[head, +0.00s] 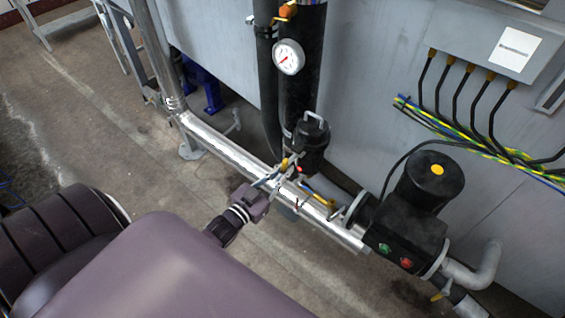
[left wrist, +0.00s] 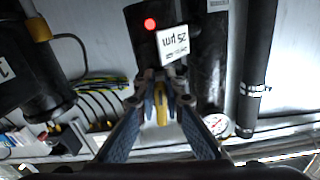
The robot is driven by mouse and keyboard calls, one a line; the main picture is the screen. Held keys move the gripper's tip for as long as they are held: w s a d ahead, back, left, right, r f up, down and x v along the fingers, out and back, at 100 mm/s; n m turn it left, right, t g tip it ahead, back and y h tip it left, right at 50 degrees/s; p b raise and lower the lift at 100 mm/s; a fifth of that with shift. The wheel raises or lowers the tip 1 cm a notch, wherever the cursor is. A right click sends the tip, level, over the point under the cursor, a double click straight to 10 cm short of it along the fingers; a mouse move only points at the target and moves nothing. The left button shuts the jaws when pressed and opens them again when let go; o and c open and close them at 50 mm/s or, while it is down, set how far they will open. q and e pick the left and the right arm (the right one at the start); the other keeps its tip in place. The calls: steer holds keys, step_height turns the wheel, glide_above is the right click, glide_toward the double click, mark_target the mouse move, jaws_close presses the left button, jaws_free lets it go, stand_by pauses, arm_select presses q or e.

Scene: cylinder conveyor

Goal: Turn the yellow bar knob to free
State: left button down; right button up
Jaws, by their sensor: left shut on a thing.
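The yellow bar knob (left wrist: 161,106) shows between the two fingers of my left gripper (left wrist: 161,82) in the left wrist view. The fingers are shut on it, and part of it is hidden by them. In the head view my left gripper (head: 276,174) reaches over the shiny pipe to the base of a black filter housing, where a small bit of the yellow knob (head: 284,163) shows. Which way the bar points is hard to tell. A red light and a white "25 µm" label (left wrist: 172,44) sit just beyond the fingertips. My right gripper is not in view.
A shiny metal pipe (head: 225,148) runs diagonally below the gripper. The black filter housing (head: 312,138) stands behind it, with a pressure gauge (head: 288,57) above. A black motor (head: 425,195) with green and red buttons is at right. Open floor lies at left.

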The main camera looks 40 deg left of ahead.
arm_select(q)
steer(key=shift+d+f+n, duration=0.1)
steer(key=shift+n, duration=0.4)
steer(key=c, duration=2)
jaws_free()
steer(key=s, duration=0.8)
steer(key=s+a, duration=0.1)
steer(key=s, duration=0.3)
